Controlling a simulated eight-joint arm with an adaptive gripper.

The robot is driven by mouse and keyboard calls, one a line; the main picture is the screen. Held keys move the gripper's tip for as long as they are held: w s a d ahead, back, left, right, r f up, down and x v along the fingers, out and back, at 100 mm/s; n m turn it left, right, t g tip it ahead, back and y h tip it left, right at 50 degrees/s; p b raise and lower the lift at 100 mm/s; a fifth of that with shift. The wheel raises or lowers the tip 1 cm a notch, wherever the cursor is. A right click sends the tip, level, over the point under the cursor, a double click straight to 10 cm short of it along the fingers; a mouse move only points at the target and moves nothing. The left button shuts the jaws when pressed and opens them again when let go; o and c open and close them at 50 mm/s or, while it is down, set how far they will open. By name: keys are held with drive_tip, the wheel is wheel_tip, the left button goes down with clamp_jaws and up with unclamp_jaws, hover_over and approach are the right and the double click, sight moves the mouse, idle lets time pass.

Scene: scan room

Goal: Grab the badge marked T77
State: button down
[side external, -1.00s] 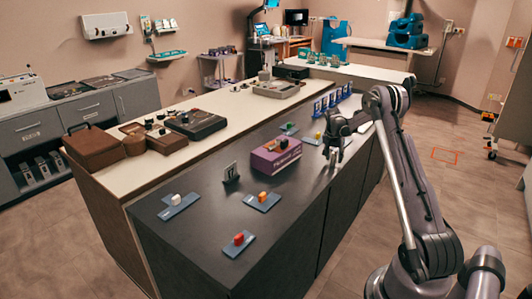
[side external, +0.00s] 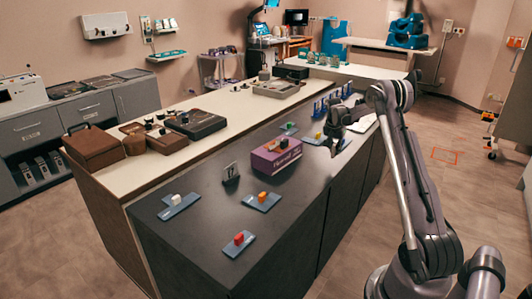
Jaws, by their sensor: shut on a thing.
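Several blue-grey badges, each with a coloured block, lie on the dark counter top: one with a white block (side external: 178,207), one with an orange block (side external: 261,202), one with a red block (side external: 238,244), one with a yellow block (side external: 314,140) and one with a green block (side external: 289,129). Their markings are too small to read, so I cannot tell which is T77. My gripper (side external: 337,148) is at the counter's right side, right of the yellow-block badge. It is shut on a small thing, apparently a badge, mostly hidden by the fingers.
A purple box (side external: 276,156) stands on the dark counter (side external: 205,236) left of my gripper. A small dark stand (side external: 231,173) is nearer. A row of blue holders (side external: 330,103) stands behind my gripper. The counter's near middle is clear between badges.

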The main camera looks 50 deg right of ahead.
drive_tip(key=s+d+r, duration=0.1)
drive_tip(key=s+r, duration=0.6)
drive_tip(key=s, duration=0.4)
drive_tip(key=shift+s+r, duration=0.2)
drive_tip(key=shift+s, duration=0.15)
drive_tip(key=shift+w, duration=0.1)
